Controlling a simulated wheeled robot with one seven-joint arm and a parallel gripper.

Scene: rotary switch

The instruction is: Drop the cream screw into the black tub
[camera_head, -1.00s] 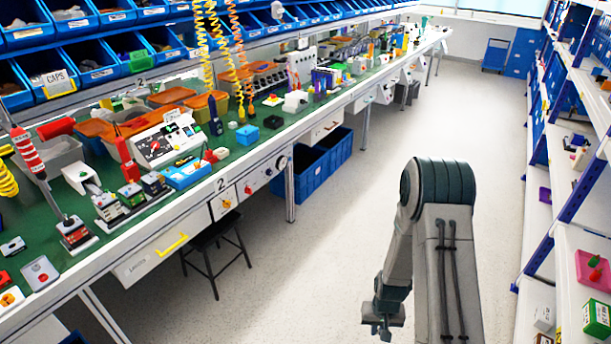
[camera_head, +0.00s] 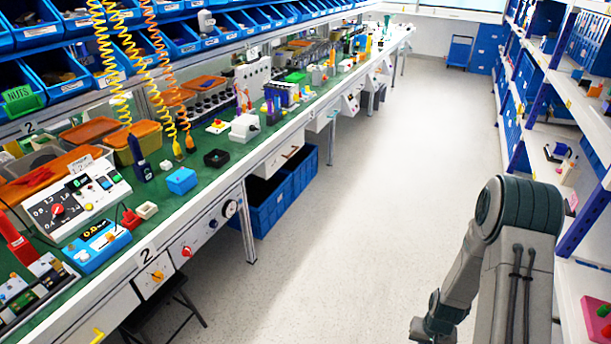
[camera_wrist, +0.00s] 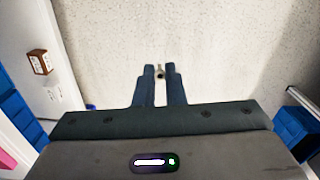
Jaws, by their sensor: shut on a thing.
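My gripper (camera_head: 428,332) is low at the right in the head view, over the aisle side and well away from the bench. In the wrist view my gripper (camera_wrist: 160,72) is shut, with a small screw-like thing (camera_wrist: 160,70) between its fingertips; I take it for the cream screw, though its colour is hard to make out. The floor lies below it. The black tub (camera_head: 216,158) is a small open square box on the green bench top, near the front edge and right of a blue tub (camera_head: 182,181).
The long bench (camera_head: 250,155) runs along the left, crowded with switch boxes and tools. Blue crates (camera_head: 280,198) stand under it. White shelves (camera_head: 585,262) stand close at right; a brown box (camera_wrist: 40,62) shows in the wrist view. The aisle floor (camera_head: 340,220) is clear.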

